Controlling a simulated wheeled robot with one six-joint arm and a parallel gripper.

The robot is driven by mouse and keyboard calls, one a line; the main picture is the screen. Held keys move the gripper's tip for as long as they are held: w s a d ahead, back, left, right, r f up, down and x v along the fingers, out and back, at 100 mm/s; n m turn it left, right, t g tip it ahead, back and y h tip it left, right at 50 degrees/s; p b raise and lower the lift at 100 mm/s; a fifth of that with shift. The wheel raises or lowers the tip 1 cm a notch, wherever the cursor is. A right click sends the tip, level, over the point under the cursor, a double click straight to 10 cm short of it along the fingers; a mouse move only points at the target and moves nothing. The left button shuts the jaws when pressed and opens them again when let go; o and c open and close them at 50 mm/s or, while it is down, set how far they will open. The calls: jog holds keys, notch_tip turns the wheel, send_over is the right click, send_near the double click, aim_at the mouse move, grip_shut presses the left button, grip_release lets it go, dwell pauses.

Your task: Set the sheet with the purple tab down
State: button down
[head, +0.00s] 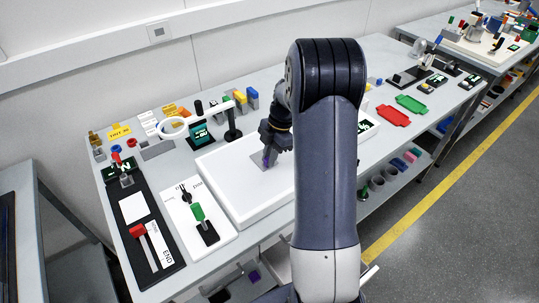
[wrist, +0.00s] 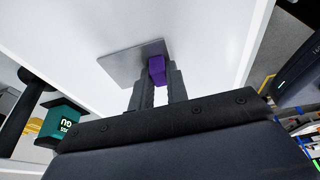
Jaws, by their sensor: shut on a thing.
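The sheet (head: 262,158) is a thin grey square with a purple tab (wrist: 157,69). In the head view it shows over the white light panel (head: 227,187), left of my gripper (head: 267,158). In the wrist view my gripper (wrist: 156,82) is shut on the purple tab, and the grey sheet (wrist: 125,64) extends beyond the fingertips to the left. The sheet appears over the panel's white surface; I cannot tell whether it touches it.
A ring lamp (head: 172,128) on a black stand and a teal display (head: 200,134) stand behind the panel. The panel's near left surface is bare.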

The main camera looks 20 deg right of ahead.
jog(key=shift+f, duration=0.15)
jog(key=c, duration=1.4)
grip_release()
jog(key=b+v, duration=0.1)
jog(key=v, duration=1.1)
jog(key=shift+r+b, duration=0.2)
jog(key=shift+b, duration=0.2)
